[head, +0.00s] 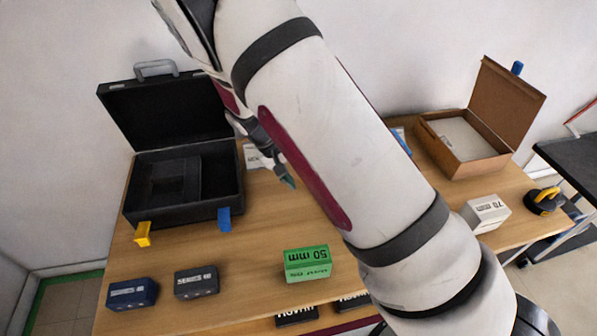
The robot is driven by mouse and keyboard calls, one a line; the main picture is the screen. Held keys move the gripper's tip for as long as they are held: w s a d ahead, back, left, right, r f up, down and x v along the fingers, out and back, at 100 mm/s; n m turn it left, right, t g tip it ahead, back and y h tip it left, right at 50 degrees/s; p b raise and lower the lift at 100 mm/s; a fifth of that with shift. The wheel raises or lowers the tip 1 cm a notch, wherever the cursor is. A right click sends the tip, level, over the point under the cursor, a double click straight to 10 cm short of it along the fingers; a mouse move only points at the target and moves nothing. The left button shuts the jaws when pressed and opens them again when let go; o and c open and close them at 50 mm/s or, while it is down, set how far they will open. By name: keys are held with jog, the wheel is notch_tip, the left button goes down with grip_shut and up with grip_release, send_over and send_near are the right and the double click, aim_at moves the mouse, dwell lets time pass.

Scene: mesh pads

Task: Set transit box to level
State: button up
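A black hard case (225,193) stands open at the back left of the table, its lid (170,110) raised and leaning back, with a grey handle on top. A yellow latch (142,234) and a blue latch (224,219) hang at its front edge. A brown box (474,167) at the back right also stands open, its lid (507,103) tilted up, with a pale sheet inside. Which one is the transit box I cannot tell. My gripper (284,176) is right of the black case, apart from it, partly hidden by my arm; its opening is unclear.
A black and yellow round object (543,201) sits at the right edge. The wooden table (180,250) is clear between them. My arm hides the middle.

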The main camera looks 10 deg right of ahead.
jog(key=shift+d+r, duration=0.1)
jog(key=shift+r, duration=0.05)
jog(key=v, duration=1.2)
jog(key=s+d+r+y, duration=0.1)
jog(key=s+d+r, duration=0.15)
jog(key=r, duration=0.25)
jog(key=s+d+r+t+y, duration=0.1)
jog(key=s+d+r+y, duration=0.1)
jog(key=s+r, duration=0.25)
jog(key=s+d+r+y, duration=0.1)
jog(key=s+d+r, duration=0.2)
jog(key=r, duration=0.3)
jog(key=s+d+r+t, duration=0.2)
jog(key=s+r, duration=0.1)
jog(key=s, duration=0.5)
jog(key=s+d+r+t+y, duration=0.1)
jog(key=s+d+r+t, duration=0.1)
jog(key=s, duration=0.6)
jog(key=shift+s+r, duration=0.3)
jog(key=shift+r, duration=0.25)
